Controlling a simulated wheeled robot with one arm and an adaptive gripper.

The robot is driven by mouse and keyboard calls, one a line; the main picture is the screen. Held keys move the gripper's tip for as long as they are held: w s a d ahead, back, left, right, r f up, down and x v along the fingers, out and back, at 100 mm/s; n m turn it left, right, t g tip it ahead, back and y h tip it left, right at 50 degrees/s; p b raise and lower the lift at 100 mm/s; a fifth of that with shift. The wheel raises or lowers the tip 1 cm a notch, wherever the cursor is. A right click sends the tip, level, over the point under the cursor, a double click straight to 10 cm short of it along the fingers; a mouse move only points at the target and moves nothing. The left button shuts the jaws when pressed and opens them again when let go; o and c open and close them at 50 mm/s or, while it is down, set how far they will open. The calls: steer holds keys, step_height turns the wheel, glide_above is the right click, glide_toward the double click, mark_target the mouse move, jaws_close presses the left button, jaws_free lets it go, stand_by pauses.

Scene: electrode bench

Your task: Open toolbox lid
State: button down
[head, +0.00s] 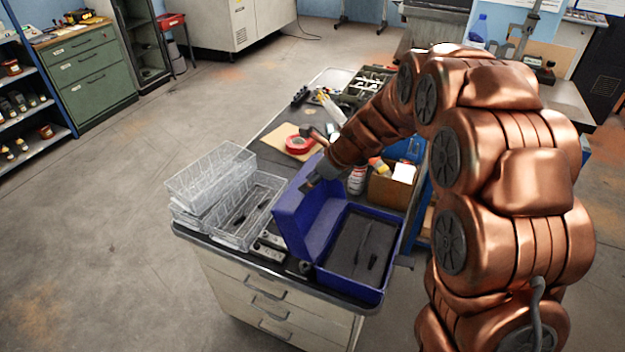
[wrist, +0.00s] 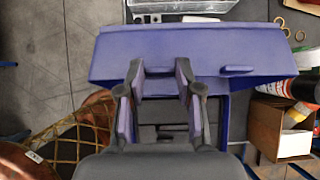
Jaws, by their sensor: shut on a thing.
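The blue toolbox (head: 388,269) stands on the front end of the bench. Its lid (head: 291,219) is raised to a steep angle on the left side of the box. The dark lined inside shows, with a small dark slim item (head: 372,262) in it. My gripper (head: 318,181) is at the upper edge of the lid. In the wrist view my gripper (wrist: 162,92) has its fingers on the edge of the blue lid (wrist: 245,50), shut on it. The fingertips' exact contact is partly hidden in the head view.
Clear plastic bins (head: 215,180) stand just left of the lid. Small metal blocks (head: 268,248) lie between bins and box. Red tape (head: 299,145) lies behind. A cardboard box (head: 392,190) with bottles stands behind the toolbox. The floor at left is open.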

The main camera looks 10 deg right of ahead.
stand_by(0.3)
steer(key=c, duration=0.8)
jaws_free()
steer(key=shift+o, duration=0.2)
steer(key=v, duration=1.2)
